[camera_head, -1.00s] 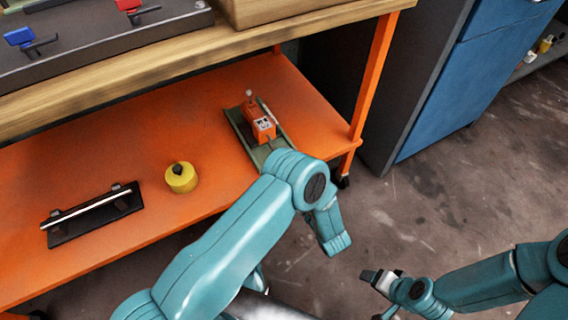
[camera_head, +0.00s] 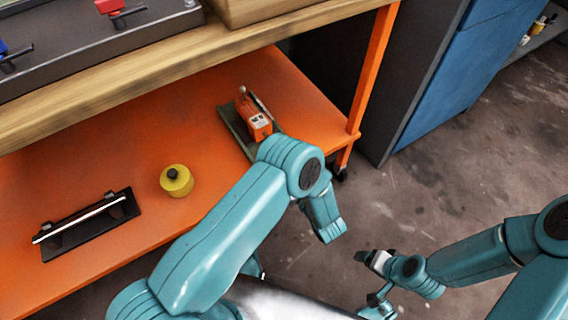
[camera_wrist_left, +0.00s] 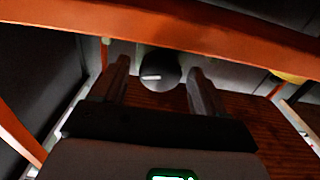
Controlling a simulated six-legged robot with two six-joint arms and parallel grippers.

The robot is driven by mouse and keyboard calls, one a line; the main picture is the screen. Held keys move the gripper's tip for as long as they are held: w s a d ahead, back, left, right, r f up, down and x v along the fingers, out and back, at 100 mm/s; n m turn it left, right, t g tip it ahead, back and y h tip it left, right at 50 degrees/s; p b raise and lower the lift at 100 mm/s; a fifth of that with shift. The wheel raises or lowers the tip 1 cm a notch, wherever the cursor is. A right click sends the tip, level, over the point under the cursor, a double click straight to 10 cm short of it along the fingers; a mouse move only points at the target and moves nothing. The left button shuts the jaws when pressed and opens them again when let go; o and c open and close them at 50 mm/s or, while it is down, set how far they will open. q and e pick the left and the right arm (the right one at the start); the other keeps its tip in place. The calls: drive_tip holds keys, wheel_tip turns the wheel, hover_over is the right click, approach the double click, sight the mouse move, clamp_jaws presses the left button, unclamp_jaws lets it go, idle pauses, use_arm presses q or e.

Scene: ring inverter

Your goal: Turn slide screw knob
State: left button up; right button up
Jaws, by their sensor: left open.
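A dark round knob-like part (camera_wrist_left: 160,72) with a short white mark shows between the fingertips of my left gripper (camera_wrist_left: 158,80) in the left wrist view. I cannot tell whether it is the slide screw knob. The two fingers are apart, with a gap on each side of the round part. In the head view my left arm bends down in front of the orange shelf and its fingers are not visible. My right gripper (camera_head: 372,260) is over the floor at the right, away from the shelf; its opening is too small to judge.
The orange shelf (camera_head: 140,170) holds an orange device (camera_head: 253,118) on a green rail, a yellow cylinder (camera_head: 176,182) and a black base with a metal rod (camera_head: 85,225). A wooden bench top (camera_head: 200,62) overhangs it. A blue cabinet (camera_head: 455,85) stands right.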

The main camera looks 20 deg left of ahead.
use_arm(q)
drive_tip(key=c, duration=1.1)
drive_tip(key=shift+o, duration=0.2)
drive_tip(key=n, duration=0.5)
drive_tip(key=shift+s+n, duration=0.1)
drive_tip(key=shift+n, duration=0.3)
drive_tip(key=o, duration=1.1)
drive_tip(key=shift+c, duration=0.2)
